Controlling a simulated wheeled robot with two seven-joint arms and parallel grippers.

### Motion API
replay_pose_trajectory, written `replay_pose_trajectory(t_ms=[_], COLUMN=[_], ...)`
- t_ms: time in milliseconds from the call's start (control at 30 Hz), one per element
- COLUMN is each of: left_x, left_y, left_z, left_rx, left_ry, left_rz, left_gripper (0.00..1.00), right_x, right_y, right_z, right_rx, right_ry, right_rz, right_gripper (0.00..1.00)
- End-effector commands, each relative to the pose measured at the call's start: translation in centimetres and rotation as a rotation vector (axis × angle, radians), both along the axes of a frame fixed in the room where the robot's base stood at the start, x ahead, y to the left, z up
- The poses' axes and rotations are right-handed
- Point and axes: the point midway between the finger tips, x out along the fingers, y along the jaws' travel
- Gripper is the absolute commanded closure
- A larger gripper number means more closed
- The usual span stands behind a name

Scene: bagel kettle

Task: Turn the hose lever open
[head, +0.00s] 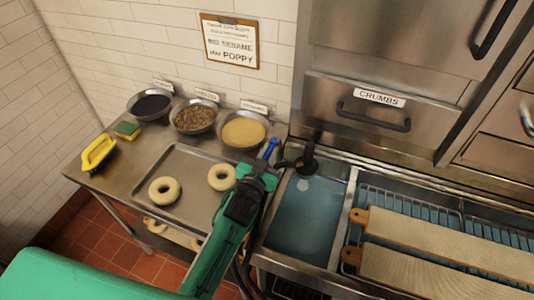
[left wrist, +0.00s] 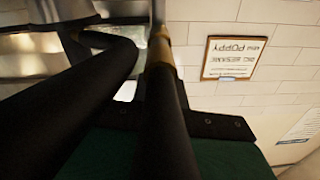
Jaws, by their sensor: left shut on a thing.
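The hose lever shows in the head view as a small blue handle (head: 270,148) at the back edge of the counter, between the yellow bowl and the sink. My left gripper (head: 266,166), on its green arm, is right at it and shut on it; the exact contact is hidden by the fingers. A black spout (head: 307,162) stands just right of it, over the sink. In the left wrist view my dark fingers (left wrist: 140,62) fill the middle, with a brass-coloured piece (left wrist: 157,35) at the tip of one. My right gripper is not in view.
A tray (head: 185,158) with two bagels lies left of the gripper, with topping bowls (head: 243,132) behind. The water-filled sink (head: 300,225) is to the right, then wooden boards (head: 450,240) on a rack.

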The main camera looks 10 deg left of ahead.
Motion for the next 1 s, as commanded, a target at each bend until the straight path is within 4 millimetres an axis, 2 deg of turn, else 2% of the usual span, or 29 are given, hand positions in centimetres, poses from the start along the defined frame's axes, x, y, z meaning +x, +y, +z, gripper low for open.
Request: replay_pose_trajectory(t_ms=[400,433,533,833,1000], left_x=[0.0,0.0,0.0,-0.1,-1.5], left_y=[0.0,0.0,0.0,0.0,0.2], left_z=[0.1,0.1,0.0,0.0,-0.3], left_rx=[0.0,0.0,0.0,0.0,0.0], left_ry=[-0.001,-0.001,-0.001,-0.001,0.0], left_rz=[0.004,0.004,0.004,0.003,0.003], left_gripper=[1.0,0.81,0.63,0.63,0.63], right_x=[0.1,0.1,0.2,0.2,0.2], right_y=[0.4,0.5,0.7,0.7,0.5], right_z=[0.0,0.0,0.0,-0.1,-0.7], right_rx=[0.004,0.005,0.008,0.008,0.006], right_ry=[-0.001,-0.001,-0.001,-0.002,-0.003], right_rz=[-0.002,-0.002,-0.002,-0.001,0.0], right_gripper=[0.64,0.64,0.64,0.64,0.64])
